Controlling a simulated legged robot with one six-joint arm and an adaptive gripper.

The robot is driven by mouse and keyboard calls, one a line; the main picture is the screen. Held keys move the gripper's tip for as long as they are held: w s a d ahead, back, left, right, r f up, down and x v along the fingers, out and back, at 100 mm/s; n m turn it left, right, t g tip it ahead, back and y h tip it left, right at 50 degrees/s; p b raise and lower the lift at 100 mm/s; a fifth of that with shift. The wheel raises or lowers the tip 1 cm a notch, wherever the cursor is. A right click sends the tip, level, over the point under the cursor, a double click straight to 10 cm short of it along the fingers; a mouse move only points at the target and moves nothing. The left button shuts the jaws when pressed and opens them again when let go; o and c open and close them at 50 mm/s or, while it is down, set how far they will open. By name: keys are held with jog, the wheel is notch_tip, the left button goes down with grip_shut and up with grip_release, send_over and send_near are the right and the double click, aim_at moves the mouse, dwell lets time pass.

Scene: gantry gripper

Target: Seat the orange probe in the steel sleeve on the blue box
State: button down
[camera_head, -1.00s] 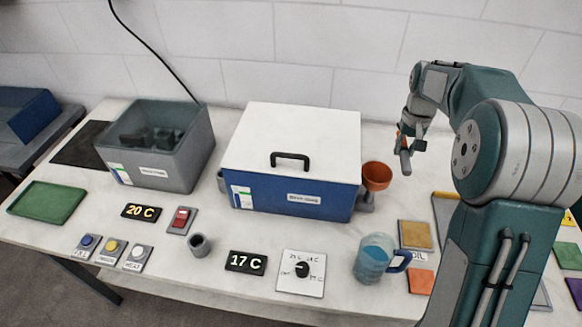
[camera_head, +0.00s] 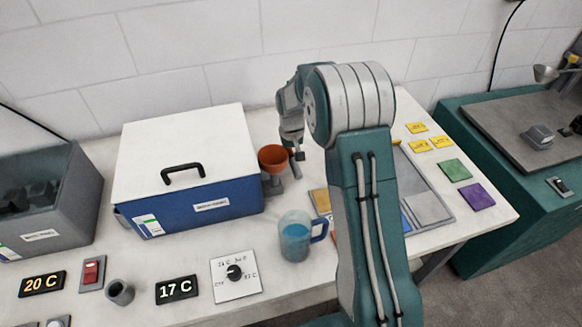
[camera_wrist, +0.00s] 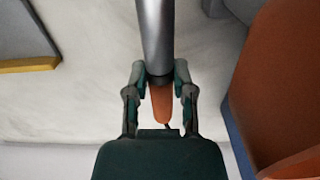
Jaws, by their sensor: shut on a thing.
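The orange probe has an orange end (camera_wrist: 161,102) and a long steel shaft (camera_wrist: 154,38), seen in the wrist view. My gripper (camera_wrist: 160,85) is shut around it where orange meets steel. In the head view my gripper (camera_head: 294,154) is beside the orange funnel, right of the blue box (camera_head: 205,206), partly hidden by my arm; the probe is hard to make out there. The blue box has a white lid with a black handle. A grey fitting (camera_head: 273,184) sits at its right side, below the funnel; I cannot tell whether it is the steel sleeve.
The orange funnel (camera_head: 273,158) stands close to my gripper and fills the right of the wrist view (camera_wrist: 290,90). A blue jug (camera_head: 295,238) stands in front. A grey bin (camera_head: 70,215) is left of the box. A grey tray (camera_head: 425,190) lies right of my arm.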

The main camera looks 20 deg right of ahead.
aim_at(291, 173)
notch_tip(291, 173, down, 5)
jog(key=shift+f, duration=0.1)
dwell(0.3)
jog(key=shift+c, duration=2.4)
grip_release()
